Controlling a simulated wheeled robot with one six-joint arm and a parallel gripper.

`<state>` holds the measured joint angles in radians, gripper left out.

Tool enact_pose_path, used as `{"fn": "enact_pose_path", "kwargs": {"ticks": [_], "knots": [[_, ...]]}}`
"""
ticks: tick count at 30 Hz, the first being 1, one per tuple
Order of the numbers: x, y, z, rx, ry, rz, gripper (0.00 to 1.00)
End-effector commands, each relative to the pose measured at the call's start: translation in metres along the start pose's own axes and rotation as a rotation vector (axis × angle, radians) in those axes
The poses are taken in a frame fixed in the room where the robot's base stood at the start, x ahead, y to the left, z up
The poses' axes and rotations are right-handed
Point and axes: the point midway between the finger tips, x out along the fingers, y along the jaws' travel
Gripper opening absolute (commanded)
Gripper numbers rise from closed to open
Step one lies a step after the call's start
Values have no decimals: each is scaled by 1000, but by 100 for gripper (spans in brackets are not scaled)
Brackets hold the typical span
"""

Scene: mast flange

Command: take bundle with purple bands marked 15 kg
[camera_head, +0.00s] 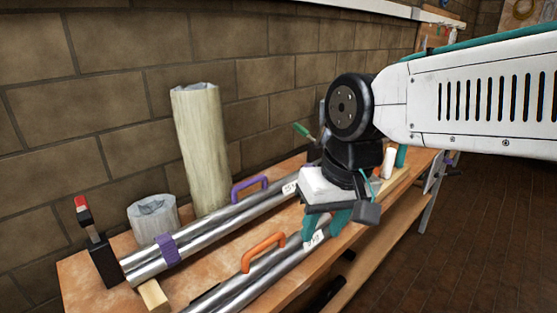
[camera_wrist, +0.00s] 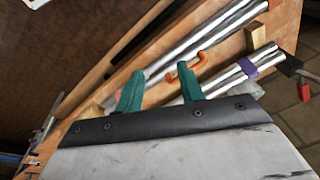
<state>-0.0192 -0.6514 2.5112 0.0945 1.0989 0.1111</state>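The bundle with a purple band (camera_head: 168,250) is a set of shiny metal pipes lying along the back of the bench. It has a purple handle (camera_head: 249,188) and a white tag (camera_head: 290,188) whose writing is too small to read. Its banded end also shows at the right of the wrist view (camera_wrist: 248,68). My gripper (camera_head: 322,230) has teal fingers, spread apart and empty in the wrist view (camera_wrist: 157,78). It hangs over the right part of the bench, near the front bundle's tag. My wrist hides the far end of the purple-banded bundle.
A second pipe bundle (camera_head: 245,287) with an orange handle (camera_head: 263,252) lies parallel in front. A tall pale roll (camera_head: 200,150) and a short grey roll (camera_head: 153,218) stand behind. A black clamp with a red top (camera_head: 95,248) stands at the left end.

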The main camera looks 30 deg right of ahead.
Motion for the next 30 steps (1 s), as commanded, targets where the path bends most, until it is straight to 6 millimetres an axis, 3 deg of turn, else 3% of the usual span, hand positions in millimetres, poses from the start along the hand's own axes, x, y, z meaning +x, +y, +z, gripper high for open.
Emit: {"fn": "enact_pose_path", "kwargs": {"ticks": [4,9,12,15,20,30], "knots": [[17,-21,-78,278,77,-130,38],[42,-28,-172,656,175,-269,38],[58,-25,-215,843,219,-326,38],[71,-21,-245,982,252,-364,38],[83,-17,-268,1092,281,-393,38],[108,-23,-281,1101,282,-396,38]]}}
